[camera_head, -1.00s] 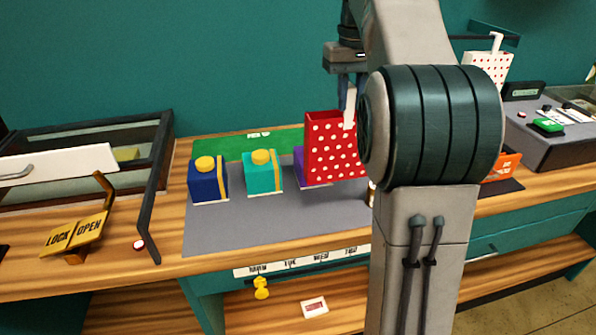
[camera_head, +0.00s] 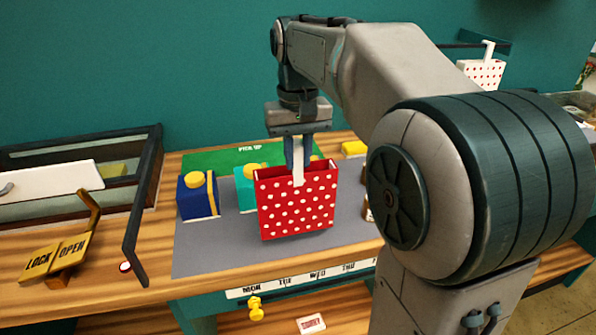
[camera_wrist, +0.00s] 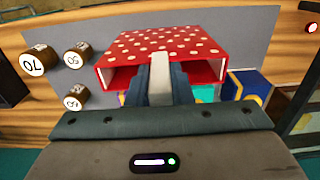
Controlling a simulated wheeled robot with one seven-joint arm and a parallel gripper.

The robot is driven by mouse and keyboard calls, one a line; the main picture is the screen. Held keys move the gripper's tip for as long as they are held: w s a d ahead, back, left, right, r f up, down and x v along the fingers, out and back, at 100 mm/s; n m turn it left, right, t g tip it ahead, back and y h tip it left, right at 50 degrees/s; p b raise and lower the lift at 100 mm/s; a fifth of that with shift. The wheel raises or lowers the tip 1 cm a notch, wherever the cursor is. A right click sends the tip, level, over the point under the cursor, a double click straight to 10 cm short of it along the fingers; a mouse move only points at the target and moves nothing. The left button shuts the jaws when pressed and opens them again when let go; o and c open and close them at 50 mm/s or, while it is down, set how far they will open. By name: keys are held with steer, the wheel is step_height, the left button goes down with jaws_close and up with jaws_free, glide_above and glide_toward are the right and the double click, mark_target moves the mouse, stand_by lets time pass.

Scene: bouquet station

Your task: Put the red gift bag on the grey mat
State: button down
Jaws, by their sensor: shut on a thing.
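The red gift bag (camera_head: 296,205) has white dots and a white handle (camera_head: 298,162). It hangs upright from my gripper (camera_head: 298,150), which is shut on the handle. In the head view the bag is in front of the grey mat (camera_head: 220,245); I cannot tell how far its base is above the mat. In the wrist view the bag (camera_wrist: 160,42) is beyond my gripper (camera_wrist: 160,80), its open top facing the camera. The mat (camera_wrist: 255,35) shows around it.
A blue box (camera_head: 195,200) and a teal box (camera_head: 244,190), both with yellow tops, stand on the mat's left and back. A green pick-up strip (camera_head: 215,160) lies behind. Several round weights (camera_wrist: 75,58) show in the wrist view. The mat's front left is clear.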

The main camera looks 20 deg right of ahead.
mark_target(298, 174)
steer(key=shift+f, duration=1.9)
steer(key=shift+f, duration=0.2)
steer(key=c, duration=1.3)
jaws_free()
step_height(298, 174, up, 12)
steer(key=shift+r+p, duration=0.2)
steer(key=shift+p, duration=0.4)
steer(key=s+f+t, duration=0.3)
steer(key=s+f, duration=1.3)
steer(key=f, duration=0.4)
steer(key=shift+s+d+f, duration=0.4)
steer(key=shift+d, duration=0.05)
